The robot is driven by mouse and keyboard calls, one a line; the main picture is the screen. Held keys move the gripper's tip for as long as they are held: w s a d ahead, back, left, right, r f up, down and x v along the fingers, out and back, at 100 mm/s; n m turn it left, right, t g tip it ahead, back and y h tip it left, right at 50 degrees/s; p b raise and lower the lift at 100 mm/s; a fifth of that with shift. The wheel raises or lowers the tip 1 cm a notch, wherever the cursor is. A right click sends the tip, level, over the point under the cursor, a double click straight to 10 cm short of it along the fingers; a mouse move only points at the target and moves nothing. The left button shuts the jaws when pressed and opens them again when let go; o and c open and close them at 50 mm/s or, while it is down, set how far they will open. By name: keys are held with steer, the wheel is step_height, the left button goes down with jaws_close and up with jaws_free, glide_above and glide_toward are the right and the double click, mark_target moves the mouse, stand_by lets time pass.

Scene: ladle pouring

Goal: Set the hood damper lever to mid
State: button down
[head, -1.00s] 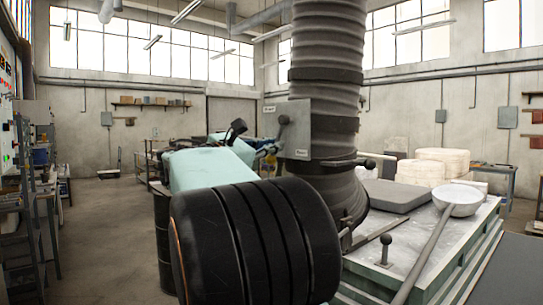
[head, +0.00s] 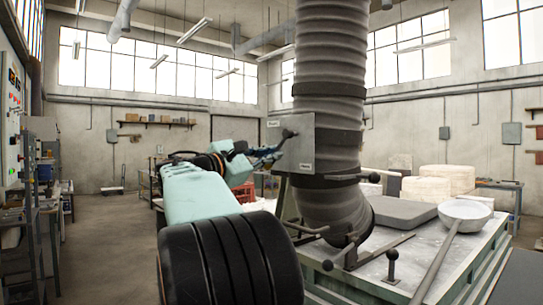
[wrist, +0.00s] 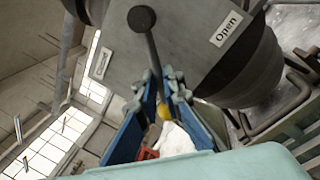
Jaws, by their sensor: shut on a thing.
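The grey damper plate (head: 301,150) is fixed to the ribbed hood duct (head: 330,95). The dark lever (head: 282,143) runs from a black ball on the plate down-left to my gripper (head: 265,156). In the wrist view the lever (wrist: 152,52) enters between my gripper's blue fingers (wrist: 163,90), which are shut on it. A yellow spot shows between the fingers. The "Open" label (wrist: 228,28) is right of the lever; another label (wrist: 103,63), too small to read surely, is left. The lever points between the two labels.
A worktop (head: 375,272) beneath the duct carries a ladle (head: 463,213), a grey slab (head: 400,211) and a small black-knobbed post (head: 391,262). Clear floor (head: 108,235) lies at left.

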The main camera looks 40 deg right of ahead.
steer(key=c, duration=2.1)
jaws_free()
steer(key=shift+a, duration=0.15)
steer(key=v, duration=1.2)
steer(key=shift+s, duration=0.1)
